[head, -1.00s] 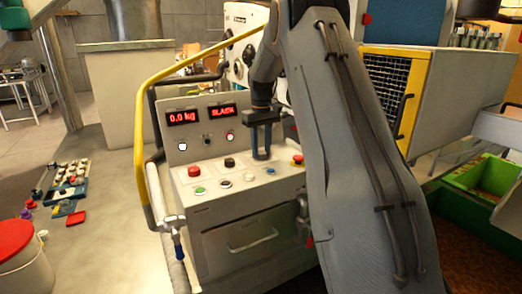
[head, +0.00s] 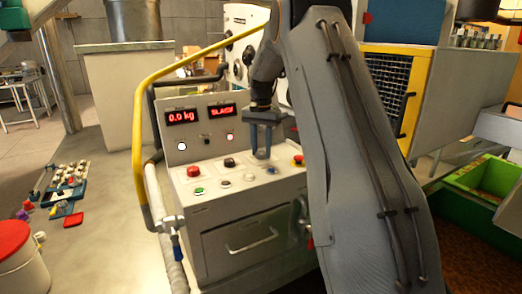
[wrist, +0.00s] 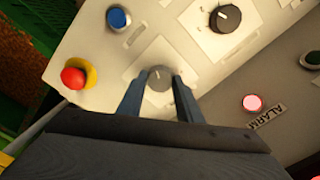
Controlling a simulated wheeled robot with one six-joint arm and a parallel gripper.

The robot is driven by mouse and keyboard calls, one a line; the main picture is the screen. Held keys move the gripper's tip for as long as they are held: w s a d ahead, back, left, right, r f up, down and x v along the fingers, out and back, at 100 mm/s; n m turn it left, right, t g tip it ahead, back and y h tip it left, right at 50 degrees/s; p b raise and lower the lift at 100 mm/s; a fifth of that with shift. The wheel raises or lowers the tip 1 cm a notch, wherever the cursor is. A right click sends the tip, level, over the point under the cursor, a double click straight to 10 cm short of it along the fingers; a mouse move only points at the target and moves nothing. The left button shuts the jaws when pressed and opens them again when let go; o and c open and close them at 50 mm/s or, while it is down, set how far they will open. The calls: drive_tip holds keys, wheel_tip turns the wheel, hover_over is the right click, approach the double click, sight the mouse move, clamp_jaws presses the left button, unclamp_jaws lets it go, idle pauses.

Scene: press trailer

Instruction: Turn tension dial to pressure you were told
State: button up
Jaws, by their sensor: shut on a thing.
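A round grey dial (wrist: 159,76) on a pale square plate sits between my fingers in the wrist view. My gripper (wrist: 160,82) is shut on this dial, one finger on each side. In the head view my gripper (head: 262,156) points down at the back right of the sloped control panel (head: 212,207), and its fingers largely hide the dial. The weight display (head: 183,117) reads 0.0 kg in red. The display beside it (head: 222,111) appears to read SLACK. I cannot read the dial's label or its scale.
Near the dial are a red emergency stop on yellow (wrist: 75,78), a blue button (wrist: 118,18), a larger black knob (wrist: 225,18) and a lit alarm lamp (wrist: 252,103). A yellow rail (head: 140,130) runs along the console's left side. A green bin (head: 480,185) stands at right.

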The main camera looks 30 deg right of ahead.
sight(261, 152)
drive_tip(key=m, duration=0.4)
drive_tip(key=shift+m, duration=0.3)
drive_tip(key=shift+r+m+b, duration=0.1)
drive_tip(key=shift+m+b, duration=0.3)
drive_tip(key=shift+m, duration=1.3)
drive_tip(key=o, duration=1)
drive_tip(key=shift+o, duration=0.2)
wheel_tip(261, 152, up, 8)
drive_tip(key=shift+f+b, duration=0.15)
drive_tip(key=shift+b, duration=1)
